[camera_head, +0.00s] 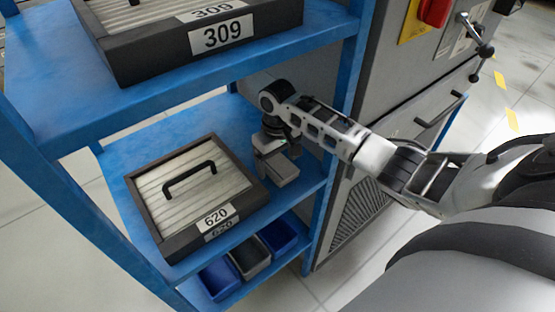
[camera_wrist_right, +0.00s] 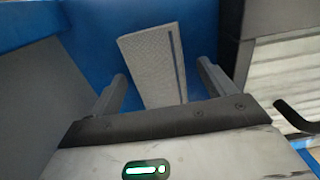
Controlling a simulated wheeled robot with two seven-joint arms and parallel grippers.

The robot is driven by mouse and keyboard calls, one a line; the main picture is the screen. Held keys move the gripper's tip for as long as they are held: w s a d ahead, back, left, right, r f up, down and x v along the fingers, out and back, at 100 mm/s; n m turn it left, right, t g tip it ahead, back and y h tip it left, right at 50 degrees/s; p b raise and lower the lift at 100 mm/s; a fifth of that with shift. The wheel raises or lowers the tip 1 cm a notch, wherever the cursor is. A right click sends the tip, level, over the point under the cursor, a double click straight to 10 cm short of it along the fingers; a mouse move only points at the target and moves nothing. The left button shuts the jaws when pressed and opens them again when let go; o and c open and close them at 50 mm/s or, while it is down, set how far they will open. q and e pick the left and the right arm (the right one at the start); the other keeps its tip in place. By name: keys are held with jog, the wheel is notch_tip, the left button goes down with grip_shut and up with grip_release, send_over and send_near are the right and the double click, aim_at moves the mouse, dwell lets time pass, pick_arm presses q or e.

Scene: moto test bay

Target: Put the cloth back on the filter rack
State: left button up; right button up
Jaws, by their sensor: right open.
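The cloth (camera_wrist_right: 152,66) is a pale grey textured rectangle with a dark blue stripe. In the right wrist view it lies on the blue shelf surface, between my fingers as seen from there. My right gripper (camera_head: 277,167) is over the middle shelf of the blue filter rack (camera_head: 45,120), to the right of the filter marked 620. Its two fingers are spread on either side of the cloth in the right wrist view (camera_wrist_right: 161,75), with gaps to it. In the head view the cloth cannot be told apart from the gripper. My left gripper is not in view.
The dark-framed filter 620 (camera_head: 193,183) with a black handle sits close beside my gripper. Filter 309 (camera_head: 150,60) is on the shelf above. Blue and grey bins (camera_head: 249,257) stand below. A grey cabinet (camera_head: 408,60) with a red knob is to the right.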

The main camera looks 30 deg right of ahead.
aim_at(278, 164)
notch_tip(278, 164, up, 7)
jog(key=shift+r, duration=0.15)
dwell(0.7)
